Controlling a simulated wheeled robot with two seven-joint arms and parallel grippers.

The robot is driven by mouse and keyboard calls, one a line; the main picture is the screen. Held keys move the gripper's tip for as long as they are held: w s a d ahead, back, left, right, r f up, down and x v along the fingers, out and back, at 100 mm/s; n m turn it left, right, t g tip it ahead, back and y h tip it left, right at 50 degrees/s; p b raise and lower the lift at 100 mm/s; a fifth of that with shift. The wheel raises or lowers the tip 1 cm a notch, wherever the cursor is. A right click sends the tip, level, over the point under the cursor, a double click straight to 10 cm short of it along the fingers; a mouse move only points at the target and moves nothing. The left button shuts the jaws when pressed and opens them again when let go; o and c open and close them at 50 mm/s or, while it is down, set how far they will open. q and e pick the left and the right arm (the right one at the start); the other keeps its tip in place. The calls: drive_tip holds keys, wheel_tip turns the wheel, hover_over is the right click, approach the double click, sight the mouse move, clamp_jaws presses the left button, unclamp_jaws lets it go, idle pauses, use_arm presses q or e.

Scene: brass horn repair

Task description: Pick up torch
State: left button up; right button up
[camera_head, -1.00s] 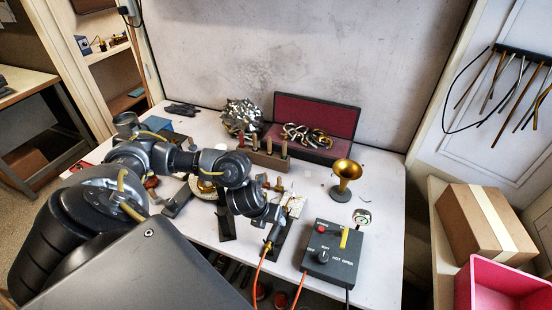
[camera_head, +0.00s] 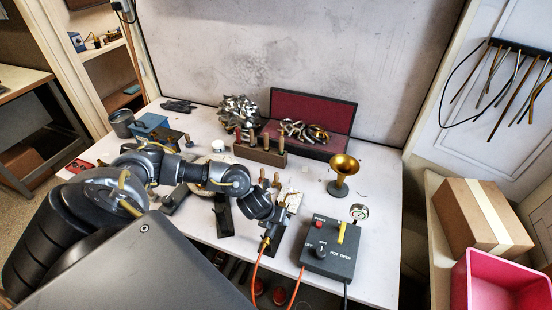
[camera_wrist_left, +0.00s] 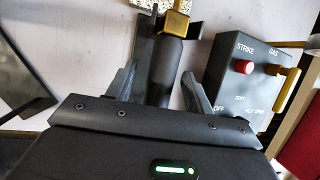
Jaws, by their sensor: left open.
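The torch (camera_head: 267,240) stands near the front edge of the white bench, with an orange hose running down from it. My left gripper (camera_head: 270,224) is down at the torch, its fingers mostly hidden behind my wrist in the head view. In the left wrist view, my left gripper (camera_wrist_left: 158,88) is open, with one finger on each side of the torch's dark handle (camera_wrist_left: 165,68). Gaps show beside the handle, so the fingers look apart from it. A brass fitting (camera_wrist_left: 177,22) shows above the handle. My right gripper is in neither view.
The control box (camera_head: 329,250), with a red knob and yellow lever, stands close to the right of the torch. A brass bell (camera_head: 342,174) and wooden block of tools (camera_head: 260,154) are behind. A red-lined case (camera_head: 312,112) stands at the back.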

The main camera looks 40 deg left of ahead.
use_arm(q)
drive_tip(key=shift+f, duration=0.25)
idle(0.4)
drive_tip(key=c, duration=1.1)
drive_tip(key=shift+o, duration=0.2)
drive_tip(key=shift+r, duration=0.1)
